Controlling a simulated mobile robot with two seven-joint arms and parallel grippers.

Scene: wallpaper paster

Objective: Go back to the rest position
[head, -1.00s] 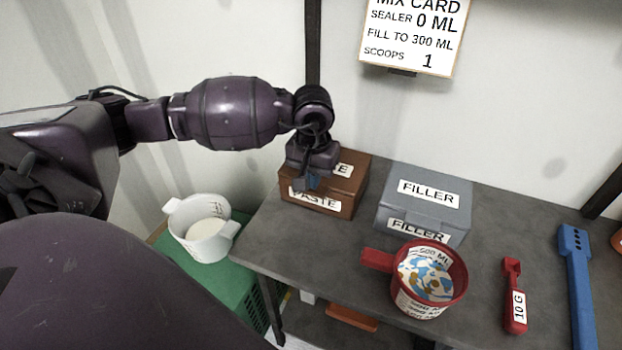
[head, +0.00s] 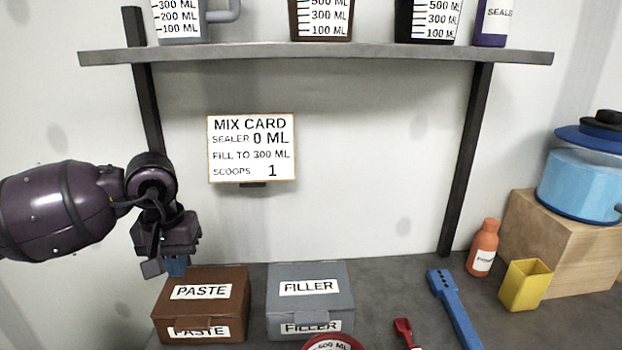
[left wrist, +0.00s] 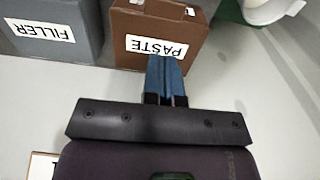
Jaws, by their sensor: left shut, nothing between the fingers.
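My left gripper (head: 176,266) hangs at the left of the head view, pointing down, above and behind the brown PASTE box (head: 203,308). Its blue fingers are shut with nothing between them. In the left wrist view the closed fingers (left wrist: 165,75) show in front of the PASTE box (left wrist: 188,38), and I see a gap below them in the head view. My right gripper is in neither current view.
The grey FILLER box (head: 311,306) stands right of the PASTE box. A red cup (head: 333,343), red scoop (head: 404,332), blue tool (head: 452,305), orange bottle (head: 483,248) and yellow cup (head: 525,286) are on the counter. A shelf (head: 320,57) with jugs runs above. A mix card (head: 251,148) hangs behind.

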